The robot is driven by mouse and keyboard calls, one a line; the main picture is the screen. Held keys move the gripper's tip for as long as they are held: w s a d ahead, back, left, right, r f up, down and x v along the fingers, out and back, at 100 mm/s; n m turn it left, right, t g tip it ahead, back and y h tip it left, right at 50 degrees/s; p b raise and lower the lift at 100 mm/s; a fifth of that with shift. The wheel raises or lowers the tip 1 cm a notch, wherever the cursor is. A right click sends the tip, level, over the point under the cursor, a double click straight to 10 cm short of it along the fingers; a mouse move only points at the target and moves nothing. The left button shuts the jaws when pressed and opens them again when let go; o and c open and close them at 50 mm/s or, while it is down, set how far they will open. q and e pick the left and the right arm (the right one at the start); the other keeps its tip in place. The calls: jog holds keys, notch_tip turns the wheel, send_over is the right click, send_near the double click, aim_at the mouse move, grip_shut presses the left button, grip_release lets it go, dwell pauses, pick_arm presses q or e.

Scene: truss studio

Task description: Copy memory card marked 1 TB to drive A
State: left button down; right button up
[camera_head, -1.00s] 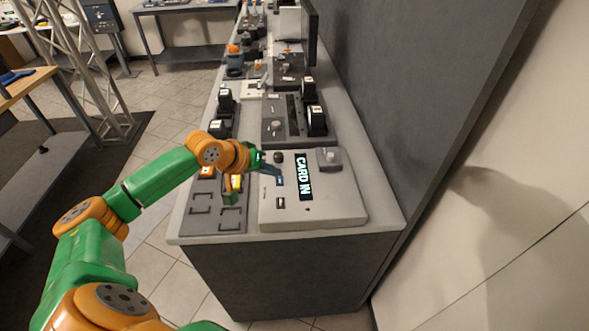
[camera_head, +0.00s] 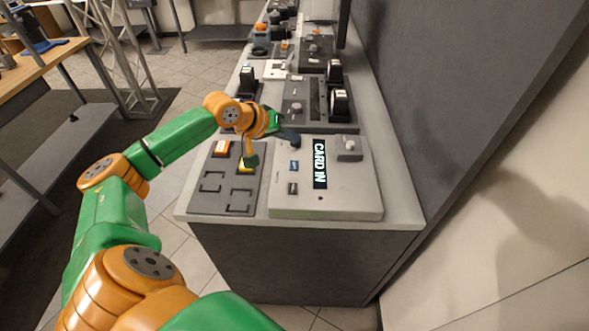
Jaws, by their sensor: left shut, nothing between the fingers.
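The light grey console (camera_head: 350,195) stands at the near end of the counter. Its lit display (camera_head: 320,164) reads "CARD IN". Left of the display are a blue-marked slot (camera_head: 294,166) and a dark slot (camera_head: 293,188); their small markings are unreadable. A dark tray (camera_head: 225,196) with bracket-shaped outlines lies left of the console. An orange card (camera_head: 222,148) and a partly covered yellow card (camera_head: 246,168) lie on its far part. No "1 TB" mark is legible. My left gripper (camera_head: 289,138) is shut and empty above the console's far left corner. My right gripper is out of view.
A small grey block with a knob (camera_head: 348,146) sits at the console's far right. Behind are a darker device (camera_head: 305,112) and black upright units (camera_head: 340,104). A dark wall borders the counter's right side. A truss and wooden table stand left.

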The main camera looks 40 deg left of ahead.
pick_arm(q)
jog(key=b, duration=0.5)
send_over(291, 168)
notch_tip(291, 168, down, 6)
jog(key=shift+r, duration=0.15)
jog(key=shift+w+f, duration=0.1)
jog(key=shift+f, duration=0.4)
dwell(1.1)
jog(key=shift+f, duration=0.35)
